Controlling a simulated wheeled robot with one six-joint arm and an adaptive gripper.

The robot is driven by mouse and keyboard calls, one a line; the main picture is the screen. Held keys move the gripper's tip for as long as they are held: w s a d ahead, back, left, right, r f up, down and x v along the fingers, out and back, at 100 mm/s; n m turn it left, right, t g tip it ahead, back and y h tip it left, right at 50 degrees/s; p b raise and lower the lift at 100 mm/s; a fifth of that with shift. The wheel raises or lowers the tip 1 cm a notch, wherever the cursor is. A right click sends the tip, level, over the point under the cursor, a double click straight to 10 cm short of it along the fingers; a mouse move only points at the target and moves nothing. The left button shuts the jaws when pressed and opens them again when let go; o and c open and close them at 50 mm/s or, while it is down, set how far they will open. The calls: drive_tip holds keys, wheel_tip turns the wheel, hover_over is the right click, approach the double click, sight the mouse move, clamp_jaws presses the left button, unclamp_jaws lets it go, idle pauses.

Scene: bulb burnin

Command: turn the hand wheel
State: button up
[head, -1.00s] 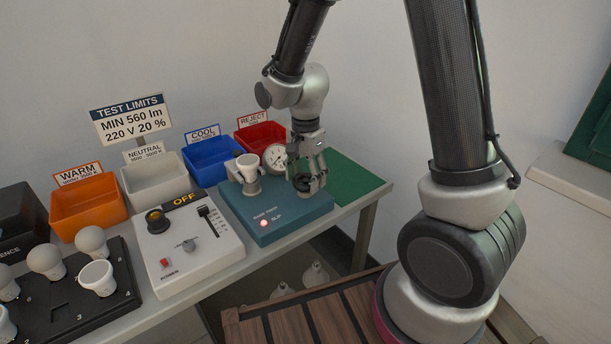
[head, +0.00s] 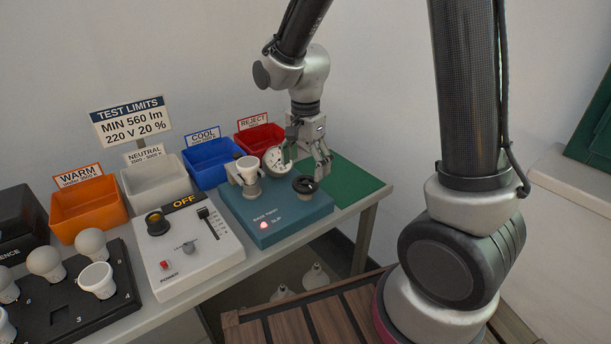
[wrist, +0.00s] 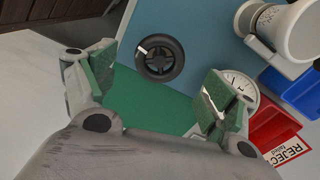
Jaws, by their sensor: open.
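The black hand wheel (head: 305,185) sits on top of the teal base-twist box (head: 250,228), near its right side. In the wrist view the wheel (wrist: 160,58) shows as a dark spoked ring with one light mark on its rim. My gripper (head: 310,170) is open and empty, just above and behind the wheel. In the wrist view my fingers (wrist: 160,95) are spread wide, and the wheel lies beyond the gap between them, apart from both.
A bulb in a holder (head: 248,172) and a round dial (head: 276,159) stand left of the wheel. A green mat (head: 350,188) is clear to the right. Red (head: 262,140) and blue (head: 208,163) bins stand behind. The grey tester (head: 190,250) is farther left.

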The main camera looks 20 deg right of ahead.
sight(312, 185)
wheel_tip(312, 185, up, 8)
drive_tip(key=shift+f, duration=0.15)
idle(0.4)
drive_tip(key=s+d+r+n+t, duration=0.2)
drive_tip(key=s+d+r+n, duration=0.3)
drive_tip(key=s, duration=0.4)
drive_tip(key=s+d+r+n+t, duration=0.2)
drive_tip(key=s+d+r+n, duration=0.2)
drive_tip(key=s+d, duration=0.6)
drive_tip(key=n, duration=0.2)
drive_tip(key=shift+s+r+n, duration=0.15)
drive_tip(key=shift+r+n, duration=0.2)
drive_tip(key=shift+n, duration=0.05)
